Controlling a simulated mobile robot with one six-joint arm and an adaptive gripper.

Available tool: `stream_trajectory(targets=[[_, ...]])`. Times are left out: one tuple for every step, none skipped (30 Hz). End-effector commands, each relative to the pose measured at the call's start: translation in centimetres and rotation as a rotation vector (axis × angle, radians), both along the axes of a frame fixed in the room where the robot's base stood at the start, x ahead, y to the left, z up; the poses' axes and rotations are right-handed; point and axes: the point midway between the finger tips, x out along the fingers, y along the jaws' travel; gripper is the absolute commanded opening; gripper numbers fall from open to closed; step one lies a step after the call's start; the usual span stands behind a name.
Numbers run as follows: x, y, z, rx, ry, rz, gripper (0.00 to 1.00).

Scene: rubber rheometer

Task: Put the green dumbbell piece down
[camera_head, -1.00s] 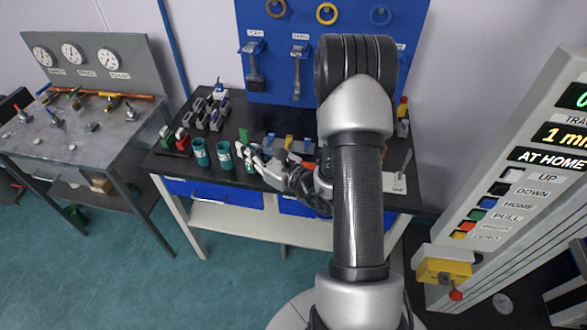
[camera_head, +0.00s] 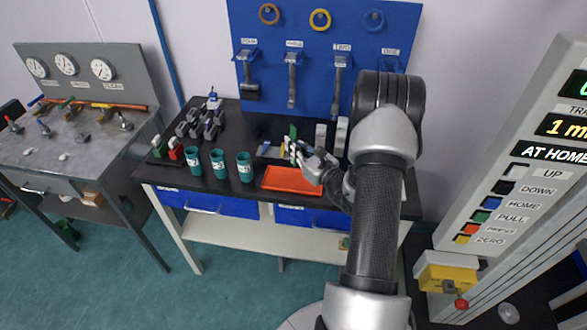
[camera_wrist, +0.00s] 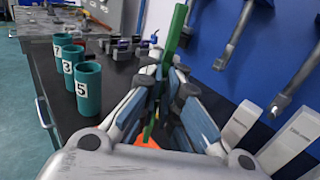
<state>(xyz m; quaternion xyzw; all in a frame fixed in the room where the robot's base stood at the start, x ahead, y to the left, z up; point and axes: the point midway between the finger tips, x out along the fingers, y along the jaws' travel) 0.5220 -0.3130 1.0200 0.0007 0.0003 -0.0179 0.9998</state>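The green dumbbell piece (camera_head: 293,131) is a thin strip standing upright between the fingers of my gripper (camera_head: 296,150). In the wrist view the green piece (camera_wrist: 176,28) sticks out above the fingertips, and part of it shows below them. My gripper (camera_wrist: 168,78) is shut on it, above the black bench (camera_head: 230,192). The fingers hide the middle of the piece. An orange tray (camera_head: 283,181) lies on the bench in front of and below my gripper; a bit of its orange (camera_wrist: 147,143) shows under the fingers.
Three teal cups (camera_head: 193,161), (camera_head: 219,164), (camera_head: 244,167) stand left of the tray. Blue and yellow pieces (camera_head: 263,149) lie beside my gripper. White upright blocks (camera_head: 342,136) stand to its right. A blue tool board (camera_head: 270,75) rises behind.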

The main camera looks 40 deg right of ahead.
Motion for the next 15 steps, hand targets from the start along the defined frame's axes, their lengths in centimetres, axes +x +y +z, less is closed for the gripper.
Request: stream_trajectory(targets=[[0.0, 0.0, -1.4, 0.001, -0.001, 0.0, 0.0], [0.0, 0.0, -1.9, 0.001, 0.0, 0.0, 0.0], [0.0, 0.0, -2.3, 0.0, -0.001, 0.0, 0.0], [0.0, 0.0, -2.6, -0.001, -0.001, 0.0, 0.0], [0.0, 0.0, -2.9, -0.001, -0.001, 0.0, 0.0], [0.0, 0.0, -3.1, -0.001, -0.001, 0.0, 0.0], [0.0, 0.0, -3.2, -0.001, -0.001, 0.0, 0.0], [0.0, 0.0, -3.3, -0.001, -0.001, 0.0, 0.0], [0.0, 0.0, -3.5, -0.001, -0.001, 0.0, 0.0], [0.0, 0.0, -3.8, -0.001, -0.001, 0.0, 0.0], [0.0, 0.0, -4.2, -0.001, -0.001, 0.001, 0.0], [0.0, 0.0, -4.8, 0.0, -0.001, 0.0, 0.0], [0.0, 0.0, -5.3, 0.001, 0.0, 0.001, 0.0], [0.0, 0.0, -5.8, 0.001, -0.001, 0.001, 0.0], [0.0, 0.0, -6.5, 0.001, 0.0, 0.001, 0.0]])
